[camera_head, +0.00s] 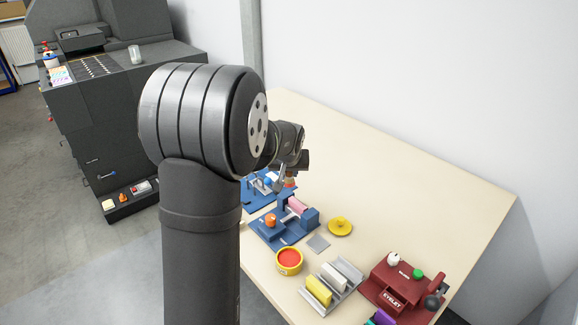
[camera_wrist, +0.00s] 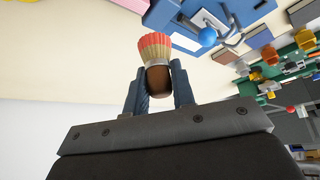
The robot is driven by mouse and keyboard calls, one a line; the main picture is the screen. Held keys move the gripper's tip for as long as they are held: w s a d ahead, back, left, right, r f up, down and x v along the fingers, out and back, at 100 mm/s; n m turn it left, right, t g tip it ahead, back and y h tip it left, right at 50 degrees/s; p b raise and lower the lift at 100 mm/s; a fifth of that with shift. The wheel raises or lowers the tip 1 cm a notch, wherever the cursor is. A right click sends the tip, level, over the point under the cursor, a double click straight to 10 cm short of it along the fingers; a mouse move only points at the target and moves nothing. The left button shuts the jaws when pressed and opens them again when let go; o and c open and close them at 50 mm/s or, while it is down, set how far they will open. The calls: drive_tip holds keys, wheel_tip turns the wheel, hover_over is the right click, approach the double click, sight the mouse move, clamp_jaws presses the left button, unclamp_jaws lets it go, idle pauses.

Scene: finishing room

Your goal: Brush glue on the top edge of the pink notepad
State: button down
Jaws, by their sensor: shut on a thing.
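My gripper (camera_wrist: 158,86) is shut on a brush (camera_wrist: 155,46) with a dark brown handle and pale bristles with red-pink ends. The bristles point away from the gripper and touch nothing that I can see. In the head view, my arm hides most of my gripper, which is above the far blue fixture. The pink notepad (camera_head: 297,206) is held in a blue clamping fixture (camera_head: 284,232) with an orange knob, nearer than my gripper. A yellow-rimmed tub (camera_head: 290,269) with red contents stands in front of that fixture. I cannot make out glue on the notepad.
Another blue fixture (camera_head: 257,196) stands beyond, partly behind my arm. A yellow knobbed lid (camera_head: 340,227), a small grey plate (camera_head: 318,243), a grey rack (camera_head: 331,287) with yellow and white blocks and a red eyelet machine (camera_head: 398,287) stand nearby. The table's back right is clear.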

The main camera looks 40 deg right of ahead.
sight(290, 181)
drive_tip(key=shift+f, duration=2)
drive_tip(key=shift+s+f, duration=0.25)
drive_tip(key=shift+f, duration=0.05)
drive_tip(key=shift+s+f, duration=0.1)
drive_tip(key=shift+s, duration=3.85)
drive_tip(key=shift+w, duration=4.3)
drive_tip(key=shift+s+r, duration=0.1)
drive_tip(key=shift+r, duration=3.9)
